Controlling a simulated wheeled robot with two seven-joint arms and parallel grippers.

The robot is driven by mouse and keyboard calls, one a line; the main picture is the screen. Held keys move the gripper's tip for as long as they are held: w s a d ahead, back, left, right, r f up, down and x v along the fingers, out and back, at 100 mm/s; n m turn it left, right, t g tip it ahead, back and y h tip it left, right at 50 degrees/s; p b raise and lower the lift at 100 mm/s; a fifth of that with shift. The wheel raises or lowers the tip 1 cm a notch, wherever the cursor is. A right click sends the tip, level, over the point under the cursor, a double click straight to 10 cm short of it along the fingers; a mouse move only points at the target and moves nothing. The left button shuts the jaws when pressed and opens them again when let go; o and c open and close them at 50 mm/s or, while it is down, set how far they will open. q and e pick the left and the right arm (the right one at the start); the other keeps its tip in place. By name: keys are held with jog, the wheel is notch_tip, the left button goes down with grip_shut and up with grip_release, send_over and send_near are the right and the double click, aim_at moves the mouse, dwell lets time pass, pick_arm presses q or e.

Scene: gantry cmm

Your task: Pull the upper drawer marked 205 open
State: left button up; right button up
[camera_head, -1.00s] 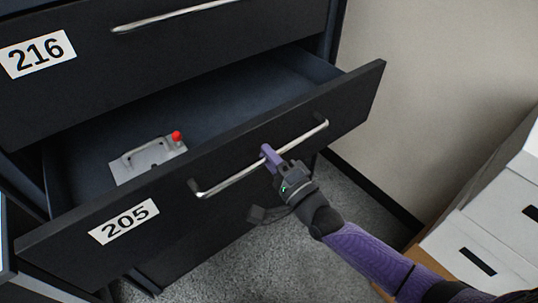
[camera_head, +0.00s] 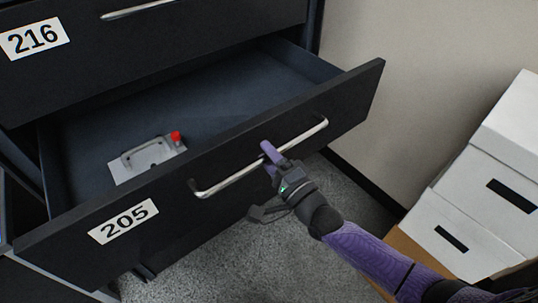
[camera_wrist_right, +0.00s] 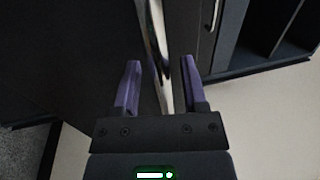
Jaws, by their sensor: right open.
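The black drawer (camera_head: 220,185) marked 205 stands well out of the cabinet, its inside showing. Its label (camera_head: 123,221) is at the left of the front. A silver bar handle (camera_head: 232,179) runs along the front. My right gripper (camera_head: 271,158) is at the middle of this handle. In the right wrist view, the right gripper (camera_wrist_right: 160,88) is open, and the handle (camera_wrist_right: 158,60) passes between its two purple fingers with gaps on both sides. My left gripper is not in view.
A grey plate with a handle and a red knob (camera_head: 150,157) lies inside the drawer. Drawer 216 (camera_head: 150,55) above is shut. White boxes (camera_head: 470,215) stand at the right near the wall. Grey carpet (camera_head: 235,260) shows below the drawer.

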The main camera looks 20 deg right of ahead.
jog(key=p+v, duration=0.1)
jog(key=v, duration=0.9)
jog(key=s+d+f+n+g+h, duration=0.1)
jog(key=s+f+n+g+h, duration=0.15)
jog(key=f, duration=0.55)
jog(key=s+d+f+n+g+h, duration=0.1)
jog(key=d+f+n+g, duration=0.15)
jog(key=f, duration=0.55)
jog(key=s+f+n+g+h, duration=0.3)
jog(key=s+f+n+g, duration=0.35)
jog(key=s+f, duration=0.55)
jog(key=s+f+n+g, duration=0.2)
jog(key=s+f+g, duration=0.1)
jog(key=s, duration=0.5)
jog(key=s+f+n+g, duration=0.3)
jog(key=s+g, duration=0.1)
jog(key=s, duration=0.5)
jog(key=shift+s+a+h, duration=0.25)
jog(key=shift+a+h, duration=0.1)
jog(key=shift+a, duration=0.15)
